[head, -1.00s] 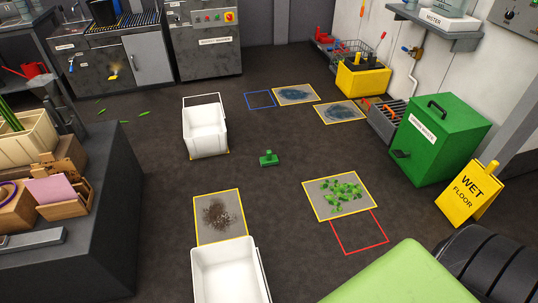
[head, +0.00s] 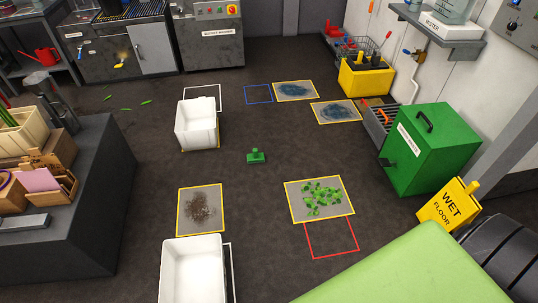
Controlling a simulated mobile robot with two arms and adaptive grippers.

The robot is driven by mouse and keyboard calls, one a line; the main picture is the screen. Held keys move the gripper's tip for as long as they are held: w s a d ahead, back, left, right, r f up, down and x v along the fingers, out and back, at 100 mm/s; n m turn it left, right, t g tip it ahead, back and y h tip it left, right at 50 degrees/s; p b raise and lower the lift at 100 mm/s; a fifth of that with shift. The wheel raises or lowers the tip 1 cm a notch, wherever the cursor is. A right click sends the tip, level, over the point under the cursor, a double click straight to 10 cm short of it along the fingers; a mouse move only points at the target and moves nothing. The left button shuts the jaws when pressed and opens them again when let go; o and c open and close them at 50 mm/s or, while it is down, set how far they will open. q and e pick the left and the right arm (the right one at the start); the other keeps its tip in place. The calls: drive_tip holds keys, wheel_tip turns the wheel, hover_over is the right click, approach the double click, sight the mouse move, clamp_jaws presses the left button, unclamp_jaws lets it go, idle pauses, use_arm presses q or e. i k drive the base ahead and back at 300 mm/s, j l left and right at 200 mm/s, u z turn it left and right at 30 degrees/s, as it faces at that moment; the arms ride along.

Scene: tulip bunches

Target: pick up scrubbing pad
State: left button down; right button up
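A small green block with an upright knob-like handle (head: 256,156) lies on the dark floor near the middle of the head view. It looks like the scrubbing pad, though its underside is hidden. It stands clear of everything around it. Neither of my grippers shows in the head view.
White bins stand left of the pad (head: 197,128) and at the bottom (head: 192,270). Yellow-framed mats hold brown dirt (head: 183,215), green bits (head: 290,205) and blue stains (head: 279,93). A green bin (head: 430,150), wet-floor sign (head: 450,205) and light green surface (head: 400,270) are right.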

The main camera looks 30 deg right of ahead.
sight(257, 157)
drive_tip(key=i+l, duration=0.15)
drive_tip(key=l, duration=0.3)
drive_tip(key=i+l+u, duration=0.15)
drive_tip(key=l, duration=0.25)
drive_tip(key=i+l, duration=0.1)
drive_tip(key=l, duration=0.35)
drive_tip(key=i+l+u, duration=0.1)
drive_tip(key=l, duration=0.35)
drive_tip(key=i+l, duration=0.1)
drive_tip(key=l, duration=0.3)
drive_tip(key=i+u, duration=0.05)
